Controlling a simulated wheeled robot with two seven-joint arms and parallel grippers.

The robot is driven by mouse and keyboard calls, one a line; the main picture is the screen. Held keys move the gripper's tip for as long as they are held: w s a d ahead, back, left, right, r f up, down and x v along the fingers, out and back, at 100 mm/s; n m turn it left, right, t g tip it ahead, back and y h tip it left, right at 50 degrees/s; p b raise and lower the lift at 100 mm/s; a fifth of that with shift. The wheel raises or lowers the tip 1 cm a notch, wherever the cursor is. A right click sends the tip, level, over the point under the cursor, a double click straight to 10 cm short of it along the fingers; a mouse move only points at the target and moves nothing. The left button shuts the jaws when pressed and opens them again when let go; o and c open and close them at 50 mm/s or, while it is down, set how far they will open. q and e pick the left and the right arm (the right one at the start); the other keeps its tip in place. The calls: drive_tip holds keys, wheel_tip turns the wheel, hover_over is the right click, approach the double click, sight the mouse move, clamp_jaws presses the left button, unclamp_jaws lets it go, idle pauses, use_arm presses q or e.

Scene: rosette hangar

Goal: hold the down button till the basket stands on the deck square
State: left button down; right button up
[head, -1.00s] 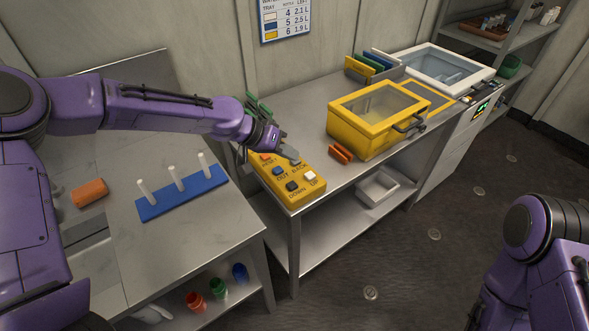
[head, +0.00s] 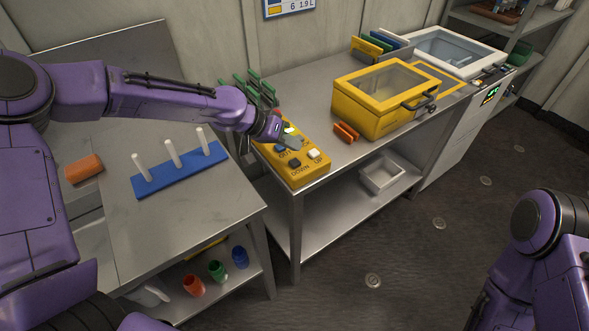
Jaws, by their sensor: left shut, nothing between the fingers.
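A yellow button box (head: 297,178) lies on the steel bench. Its black button by the DOWN label (head: 295,163) is at the near left, with a white UP button (head: 314,154) to its right and a blue OUT button (head: 280,148) behind. My left gripper (head: 291,143) is shut and empty over the box, just behind the black button and apparently above it. It hides the back part of the box. I cannot pick out a basket for certain. A yellow-outlined square (head: 446,81) shows on the bench, partly behind a yellow lidded box (head: 368,124). My right gripper is out of view.
Orange clips (head: 345,132) lie between the button box and the yellow lidded box. Green racks (head: 262,90) stand behind my left gripper. A blue peg board (head: 181,172) and an orange cylinder (head: 84,168) are on the left table. A white tray (head: 383,173) sits on the lower shelf.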

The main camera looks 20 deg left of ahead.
sight(291, 162)
use_arm(q)
wheel_tip(291, 162, down, 3)
drive_tip(key=shift+w+r+b, duration=0.1)
drive_tip(key=shift+b, duration=0.4)
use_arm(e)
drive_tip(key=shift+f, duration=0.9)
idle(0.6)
use_arm(q)
drive_tip(key=shift+f, duration=0.4)
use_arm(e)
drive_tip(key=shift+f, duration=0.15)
